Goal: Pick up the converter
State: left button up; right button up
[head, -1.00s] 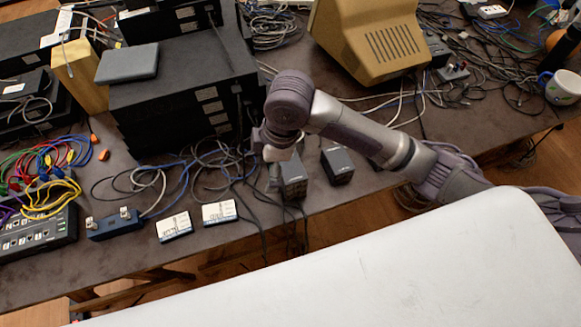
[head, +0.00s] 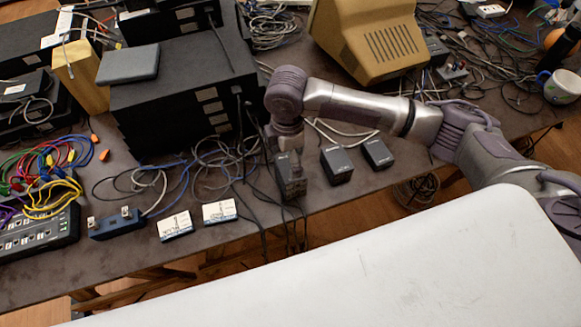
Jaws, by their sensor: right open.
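My right gripper (head: 287,158) points down directly over a dark box-shaped unit (head: 292,184) at the table's front edge. Its jaws are open, and the fingers are hard to make out against the dark unit; I cannot tell whether they touch it. Two similar dark boxes, one in the middle (head: 337,166) and one on the right (head: 377,153), stand beside it. Two small white-and-blue boxes, left (head: 175,225) and right (head: 219,212), lie to the left, near a blue box with metal connectors (head: 115,223). No label shows which is the converter. My left gripper is out of view.
A stack of black equipment (head: 180,110) stands behind and left of the gripper. A beige monitor (head: 370,40) is at the back. Loose cables (head: 225,160) lie around the dark unit and hang over the front edge. A switch with coloured cables (head: 40,232) is far left.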

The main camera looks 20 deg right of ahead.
aim_at(289, 167)
notch_tip(289, 167, down, 5)
jog(key=shift+s+f+p, duration=0.1)
jog(key=shift+p, duration=0.45)
jog(key=shift+c, duration=0.3)
jog(key=c, duration=1)
jog(key=shift+o, duration=0.2)
